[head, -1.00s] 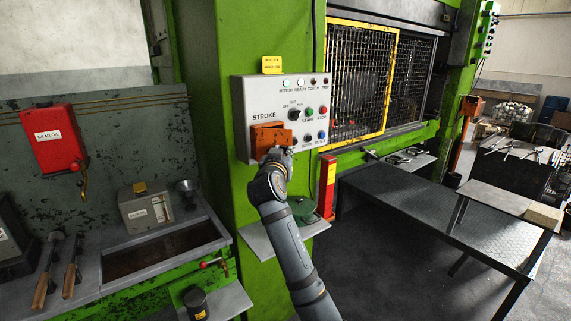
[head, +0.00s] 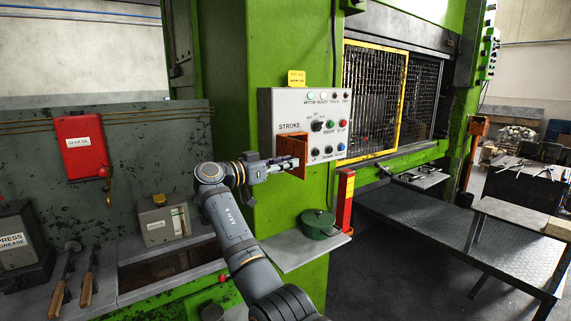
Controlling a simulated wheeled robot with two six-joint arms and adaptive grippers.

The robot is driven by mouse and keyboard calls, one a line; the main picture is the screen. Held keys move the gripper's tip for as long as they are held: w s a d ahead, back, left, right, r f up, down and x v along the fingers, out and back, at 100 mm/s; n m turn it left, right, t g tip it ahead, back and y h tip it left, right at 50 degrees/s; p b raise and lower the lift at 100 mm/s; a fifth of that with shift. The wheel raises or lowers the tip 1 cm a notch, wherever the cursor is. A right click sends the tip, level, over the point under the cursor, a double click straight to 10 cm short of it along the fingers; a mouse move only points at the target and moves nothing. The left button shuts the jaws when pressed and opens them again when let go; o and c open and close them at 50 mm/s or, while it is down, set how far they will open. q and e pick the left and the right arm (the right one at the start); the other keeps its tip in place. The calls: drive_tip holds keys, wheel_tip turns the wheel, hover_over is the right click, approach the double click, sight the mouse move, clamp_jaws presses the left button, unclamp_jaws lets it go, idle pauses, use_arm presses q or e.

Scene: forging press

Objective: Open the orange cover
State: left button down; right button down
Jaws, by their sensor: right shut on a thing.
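The orange cover (head: 291,146) is on the white control panel (head: 290,102), just below the word STROKE. It stands swung out from the panel, and I see it at an angle like an open box. My right gripper (head: 287,164) comes in from the left at the cover's lower edge and is shut on it. The fingertips are partly hidden against the cover. What lies behind the cover is hard to make out. My left gripper is not in view.
Lit lamps, a dial and coloured buttons (head: 330,126) sit on the panel right of the cover. A red and yellow post (head: 345,200) and mesh guard (head: 372,100) are to the right.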

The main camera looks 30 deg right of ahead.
drive_tip(key=shift+w+a+r+m+g, duration=0.15)
drive_tip(key=shift+a+m+g, duration=0.1)
drive_tip(key=shift+m+g, duration=0.25)
drive_tip(key=c, duration=1.2)
unclamp_jaws()
drive_tip(key=shift+d, duration=0.1)
drive_tip(key=shift+o, duration=0.2)
drive_tip(key=a, duration=1.2)
drive_tip(key=shift+f, duration=0.2)
